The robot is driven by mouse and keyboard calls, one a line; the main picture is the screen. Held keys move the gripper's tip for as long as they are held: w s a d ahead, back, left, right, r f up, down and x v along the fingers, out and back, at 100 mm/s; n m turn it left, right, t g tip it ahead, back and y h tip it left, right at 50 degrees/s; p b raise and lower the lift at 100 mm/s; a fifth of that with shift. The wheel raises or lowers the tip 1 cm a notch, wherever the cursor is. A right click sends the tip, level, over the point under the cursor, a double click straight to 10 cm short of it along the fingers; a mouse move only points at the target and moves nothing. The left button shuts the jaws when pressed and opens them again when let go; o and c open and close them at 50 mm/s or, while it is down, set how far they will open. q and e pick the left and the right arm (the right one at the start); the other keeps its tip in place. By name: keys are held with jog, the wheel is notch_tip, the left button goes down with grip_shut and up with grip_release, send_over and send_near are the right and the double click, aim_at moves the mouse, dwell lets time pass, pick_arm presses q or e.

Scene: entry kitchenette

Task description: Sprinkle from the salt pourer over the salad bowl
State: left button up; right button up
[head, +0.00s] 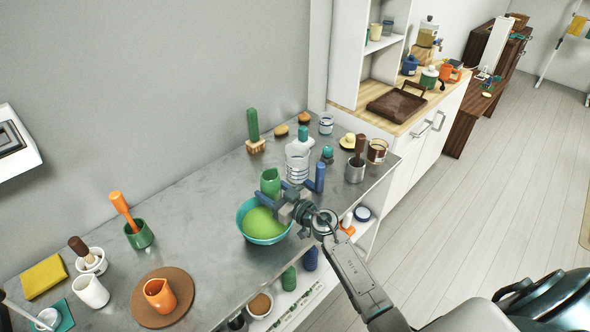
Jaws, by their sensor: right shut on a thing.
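A teal salad bowl (243,227) with bright green contents stands on the grey counter near its front edge. My right gripper (284,194) is above the bowl's right side, at the end of the arm coming in from the lower right. It is shut on a green pourer (270,182), which I take to be the salt pourer. The pourer is over the bowl's back part and looks close to upright. The gripper hides part of its lower side. No grains are visible falling. My left gripper is not in view.
Behind the gripper stand a clear container (297,167) and a grey utensil pot (355,171). A green-handled brush (254,135) stands at the back. An orange jug (159,295) on a brown round mat (183,285) is at the left front.

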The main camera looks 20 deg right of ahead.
jog(key=d+h, duration=0.1)
jog(key=w+d+f+m+h+p, duration=0.1)
jog(key=d, duration=0.1)
jog(key=d+m+t+h, duration=0.1)
jog(key=d, duration=0.1)
jog(key=shift+w+d+f, duration=0.1)
jog(key=shift+w+f, duration=0.2)
jog(key=shift+w, duration=0.05)
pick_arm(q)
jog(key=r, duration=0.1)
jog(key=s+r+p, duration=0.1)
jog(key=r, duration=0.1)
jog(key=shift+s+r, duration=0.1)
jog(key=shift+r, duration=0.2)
pick_arm(e)
jog(key=d+f, duration=0.1)
jog(key=w+d+f+h, duration=0.1)
jog(key=shift+d+n+t+h, duration=0.3)
jog(key=shift+d+n+t, duration=0.1)
jog(key=shift+r, duration=0.1)
